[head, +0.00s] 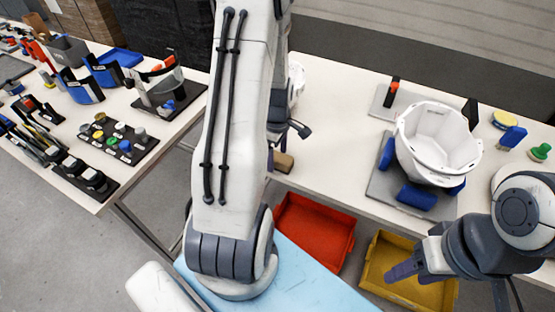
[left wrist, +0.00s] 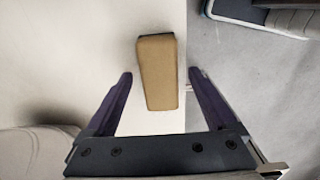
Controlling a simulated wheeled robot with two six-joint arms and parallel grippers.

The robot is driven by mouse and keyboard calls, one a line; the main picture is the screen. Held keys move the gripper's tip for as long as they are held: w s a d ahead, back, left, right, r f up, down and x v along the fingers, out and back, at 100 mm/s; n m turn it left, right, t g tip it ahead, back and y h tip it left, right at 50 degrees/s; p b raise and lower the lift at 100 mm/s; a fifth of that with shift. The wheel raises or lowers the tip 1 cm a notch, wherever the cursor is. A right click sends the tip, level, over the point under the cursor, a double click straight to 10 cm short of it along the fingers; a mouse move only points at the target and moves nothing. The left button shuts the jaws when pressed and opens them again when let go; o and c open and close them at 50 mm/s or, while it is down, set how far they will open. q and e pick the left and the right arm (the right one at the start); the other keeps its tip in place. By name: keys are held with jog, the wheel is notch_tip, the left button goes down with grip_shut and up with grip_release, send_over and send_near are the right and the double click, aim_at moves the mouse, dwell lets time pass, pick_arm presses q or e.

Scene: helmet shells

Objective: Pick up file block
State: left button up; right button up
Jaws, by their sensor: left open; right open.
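The file block (left wrist: 158,72) is a tan, rounded bar with a dark underside. It lies on the white table near its edge in the left wrist view. It also shows in the head view (head: 284,162), just right of my left arm and partly hidden by it. My left gripper (left wrist: 159,76) is open, its two dark purple fingers on either side of the block with a gap on each side. In the head view my arm mostly hides that gripper. My right gripper (head: 402,270) is open and empty above the yellow bin.
A red bin (head: 314,232) and a yellow bin (head: 378,262) stand below the table's front edge. A white helmet shell (head: 438,140) sits on a grey plate with blue pads to the right. A side table (head: 185,122) at left holds several tools. The tabletop between block and plate is clear.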

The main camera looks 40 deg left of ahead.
aim_at(277, 156)
pick_arm(q)
jog(key=shift+f, duration=0.4)
grip_shut()
jog(key=shift+r, duration=0.1)
jog(key=shift+r, duration=0.55)
notch_tip(277, 156, up, 2)
jog(key=shift+w+r, duration=0.1)
jog(key=shift+r, duration=0.15)
jog(key=s+d+r, duration=0.3)
jog(key=d+r, duration=0.4)
jog(key=d, duration=0.4)
jog(key=shift+s+r+b, duration=0.15)
jog(key=shift+s+b, duration=0.15)
jog(key=shift+b, duration=0.05)
